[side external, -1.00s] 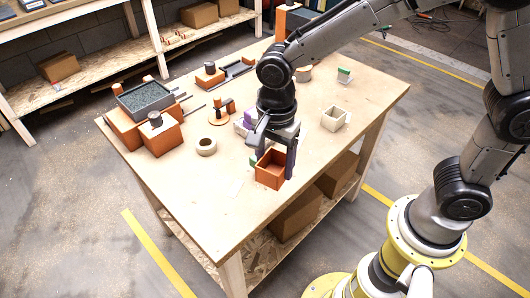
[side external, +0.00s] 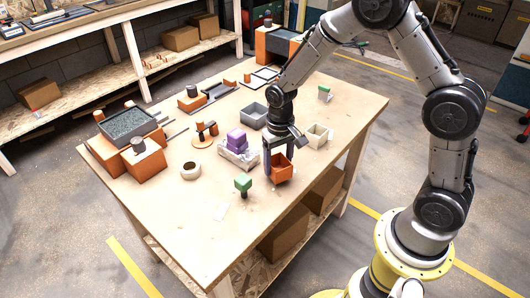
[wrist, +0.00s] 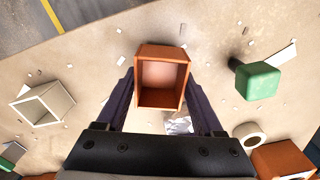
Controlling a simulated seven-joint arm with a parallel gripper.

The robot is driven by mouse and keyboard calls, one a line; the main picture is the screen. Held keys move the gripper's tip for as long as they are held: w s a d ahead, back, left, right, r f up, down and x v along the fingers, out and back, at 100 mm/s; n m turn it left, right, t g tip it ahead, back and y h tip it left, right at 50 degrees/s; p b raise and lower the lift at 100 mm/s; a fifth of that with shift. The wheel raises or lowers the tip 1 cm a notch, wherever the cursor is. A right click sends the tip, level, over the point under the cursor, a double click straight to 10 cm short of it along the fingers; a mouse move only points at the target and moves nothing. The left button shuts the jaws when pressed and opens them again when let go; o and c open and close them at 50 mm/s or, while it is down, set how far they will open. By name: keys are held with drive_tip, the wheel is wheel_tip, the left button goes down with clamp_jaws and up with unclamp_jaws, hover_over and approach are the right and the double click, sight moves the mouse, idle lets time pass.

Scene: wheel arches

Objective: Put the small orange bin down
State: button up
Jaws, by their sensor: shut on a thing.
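The small orange bin (side external: 283,169) is an open-topped box, seen near the right front part of the table. My gripper (side external: 277,163) points down and is shut on the bin, with a dark finger along each side. In the wrist view the bin (wrist: 162,80) sits between the two fingers of my gripper (wrist: 160,88), its open top facing the camera and its inside empty. I cannot tell whether its base touches the table (side external: 215,232).
A green-topped block (side external: 243,184) stands to the left of the bin. A white open bin (side external: 318,135) stands to the right, and a white tray with purple blocks (side external: 237,140) behind left. A grey bin (side external: 254,115) is farther back. The front table corner is mostly clear.

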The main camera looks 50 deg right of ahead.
drive_tip(key=n, duration=0.2)
drive_tip(key=w+n, duration=0.1)
drive_tip(key=n, duration=0.1)
idle(0.8)
drive_tip(key=w+d+r, duration=0.3)
drive_tip(key=d+r, duration=0.4)
drive_tip(key=r, duration=0.4)
approach(253, 138)
drive_tip(key=shift+s+f, duration=0.5)
drive_tip(key=shift+s, duration=0.05)
drive_tip(key=shift+w+f, duration=0.45)
drive_tip(key=shift+f, duration=0.1)
drive_tip(key=shift+w+f, duration=0.1)
drive_tip(key=shift+f, duration=1.5)
drive_tip(key=shift+f, duration=0.1)
